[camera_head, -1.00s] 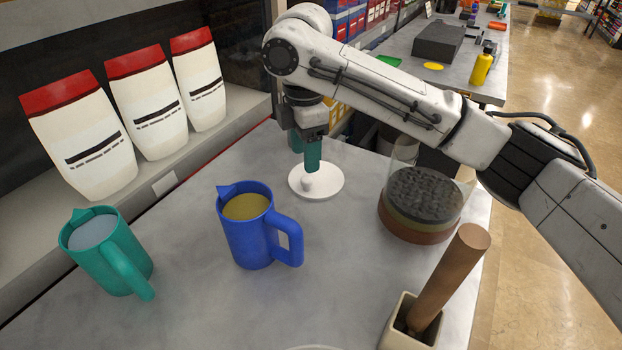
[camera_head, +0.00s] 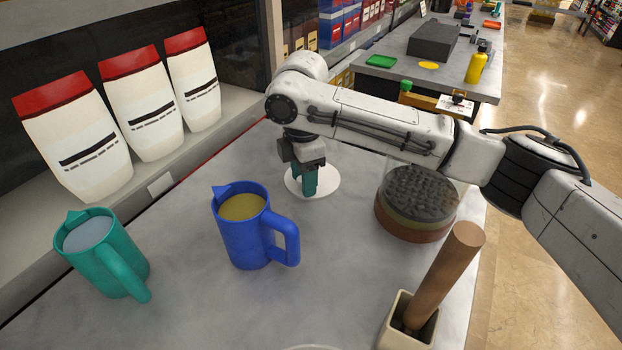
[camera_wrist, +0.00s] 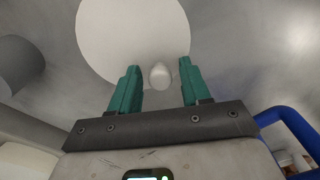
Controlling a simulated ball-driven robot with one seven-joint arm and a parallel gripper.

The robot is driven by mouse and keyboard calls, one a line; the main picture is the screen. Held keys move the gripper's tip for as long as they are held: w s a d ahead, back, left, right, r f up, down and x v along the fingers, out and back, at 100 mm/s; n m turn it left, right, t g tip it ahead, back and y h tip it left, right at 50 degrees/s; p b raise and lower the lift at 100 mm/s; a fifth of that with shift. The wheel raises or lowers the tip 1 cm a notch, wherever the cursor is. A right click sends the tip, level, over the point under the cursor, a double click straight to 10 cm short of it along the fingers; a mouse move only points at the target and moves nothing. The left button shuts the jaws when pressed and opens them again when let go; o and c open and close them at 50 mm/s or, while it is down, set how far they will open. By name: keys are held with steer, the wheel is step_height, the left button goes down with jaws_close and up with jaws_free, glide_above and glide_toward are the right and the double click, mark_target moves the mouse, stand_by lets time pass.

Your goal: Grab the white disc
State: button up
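The white disc (camera_head: 325,183) lies flat on the grey table, behind and right of the blue pitcher. My gripper (camera_head: 308,182) is low over the disc in the head view and hides part of it. In the wrist view the disc (camera_wrist: 120,35) has a small white knob (camera_wrist: 160,76) at its near edge. The two green fingers of my gripper (camera_wrist: 160,88) are apart, with the knob between them and a gap on each side. Whether the fingertips touch the disc I cannot tell.
A blue pitcher (camera_head: 250,245) stands left of my gripper and a teal pitcher (camera_head: 105,262) farther left. A glass container with dark contents (camera_head: 415,205) stands to the right. A square holder (camera_head: 400,325) with a wooden handle is at the front right. White bags (camera_head: 75,140) line the shelf.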

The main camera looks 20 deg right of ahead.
jaws_close()
steer(key=shift+r, duration=0.15)
